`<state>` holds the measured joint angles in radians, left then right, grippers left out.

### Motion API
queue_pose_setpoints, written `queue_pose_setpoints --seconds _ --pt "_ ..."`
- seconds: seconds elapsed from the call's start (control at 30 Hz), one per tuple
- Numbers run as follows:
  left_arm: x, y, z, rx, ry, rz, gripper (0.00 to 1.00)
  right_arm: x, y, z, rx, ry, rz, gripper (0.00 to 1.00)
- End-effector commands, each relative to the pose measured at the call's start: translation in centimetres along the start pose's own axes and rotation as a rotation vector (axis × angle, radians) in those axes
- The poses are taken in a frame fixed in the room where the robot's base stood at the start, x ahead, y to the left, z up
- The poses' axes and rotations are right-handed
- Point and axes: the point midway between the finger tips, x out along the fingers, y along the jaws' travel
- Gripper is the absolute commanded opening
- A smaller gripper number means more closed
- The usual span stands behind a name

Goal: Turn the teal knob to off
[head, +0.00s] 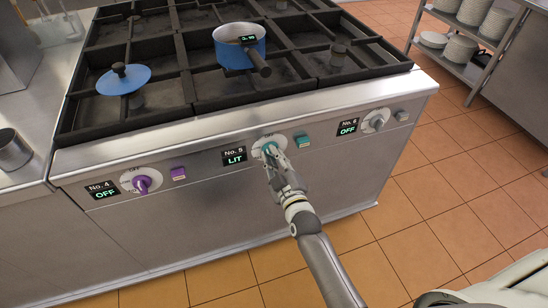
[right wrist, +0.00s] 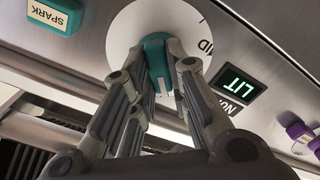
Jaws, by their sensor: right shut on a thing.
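The teal knob (head: 268,145) sits on a white dial on the front panel of the steel range. My right gripper (head: 272,151) reaches it from the front and is shut on it. In the right wrist view the two fingers hold the teal knob (right wrist: 156,52) from both sides, in front of the white dial (right wrist: 122,32). The display beside it (head: 235,157) reads "No. 5 LIT". My left gripper is not in view.
A teal spark button (head: 302,141) sits just right of the dial. The purple knob (head: 142,184) and grey knob (head: 376,123) have displays reading OFF. A blue pot (head: 232,55) and blue lid (head: 123,80) rest on the black grates. Open tiled floor (head: 430,180) lies to the right.

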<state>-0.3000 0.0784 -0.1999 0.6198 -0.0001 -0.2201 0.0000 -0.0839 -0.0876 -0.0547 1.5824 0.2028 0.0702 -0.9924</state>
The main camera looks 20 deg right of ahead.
Motion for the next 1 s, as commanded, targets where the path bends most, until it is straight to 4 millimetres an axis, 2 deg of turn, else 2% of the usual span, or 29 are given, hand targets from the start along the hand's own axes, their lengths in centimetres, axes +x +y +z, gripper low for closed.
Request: queue_pose_setpoints --seconds 0.37,1.0 --pt "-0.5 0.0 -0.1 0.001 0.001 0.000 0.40 0.0 0.1 -0.1 0.070 0.000 -0.001 0.00" --pt "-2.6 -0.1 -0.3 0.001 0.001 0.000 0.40 0.0 0.2 -0.1 0.543 0.001 -0.002 0.00"
